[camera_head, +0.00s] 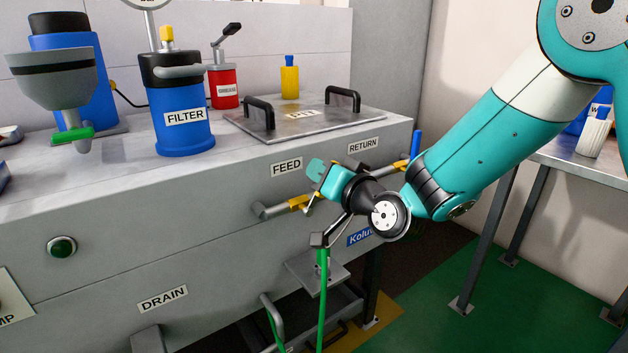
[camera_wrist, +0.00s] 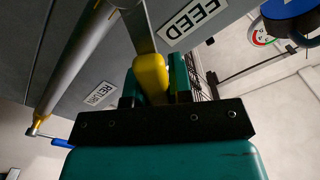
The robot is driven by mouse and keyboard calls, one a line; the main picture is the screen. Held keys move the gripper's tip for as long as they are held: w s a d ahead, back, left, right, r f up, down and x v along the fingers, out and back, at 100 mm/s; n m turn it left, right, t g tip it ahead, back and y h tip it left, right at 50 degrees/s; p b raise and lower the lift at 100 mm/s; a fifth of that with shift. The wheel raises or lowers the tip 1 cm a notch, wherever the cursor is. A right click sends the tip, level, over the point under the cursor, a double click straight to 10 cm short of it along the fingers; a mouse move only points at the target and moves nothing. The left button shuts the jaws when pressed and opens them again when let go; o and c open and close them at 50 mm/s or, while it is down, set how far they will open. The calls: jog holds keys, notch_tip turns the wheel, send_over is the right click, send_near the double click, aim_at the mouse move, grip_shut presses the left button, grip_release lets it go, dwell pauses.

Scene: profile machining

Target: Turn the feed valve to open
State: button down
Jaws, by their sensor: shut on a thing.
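The feed valve (camera_head: 298,203) is a yellow body on a grey pipe at the tank's front, below the FEED label (camera_head: 286,167). In the wrist view its lever handle (camera_wrist: 151,72) has a yellow grip on a flat grey bar. My gripper (camera_wrist: 154,86) is shut on this yellow grip, with a teal finger on each side. In the head view my gripper (camera_head: 319,182) is beside the valve, and my wrist hides most of the handle. I cannot tell the valve's exact angle.
The return valve (camera_head: 401,166), with a blue lever (camera_head: 415,144), is close to the right of my wrist. A green hose (camera_head: 322,290) hangs below. The PIT lid (camera_head: 300,120), filter (camera_head: 184,118) and red can (camera_head: 224,88) stand on the tank top. A table (camera_head: 570,157) stands at right.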

jog(key=shift+w+d+f+m+b, duration=0.3)
jog(key=shift+d+f+m, duration=0.15)
jog(key=shift+m, duration=0.5)
jog(key=shift+w+d+f+m+b, duration=0.25)
jog(key=shift+d+f+m, duration=0.2)
jog(key=shift+m, duration=0.5)
jog(key=c, duration=1)
grip_release()
jog(key=shift+c, duration=0.2)
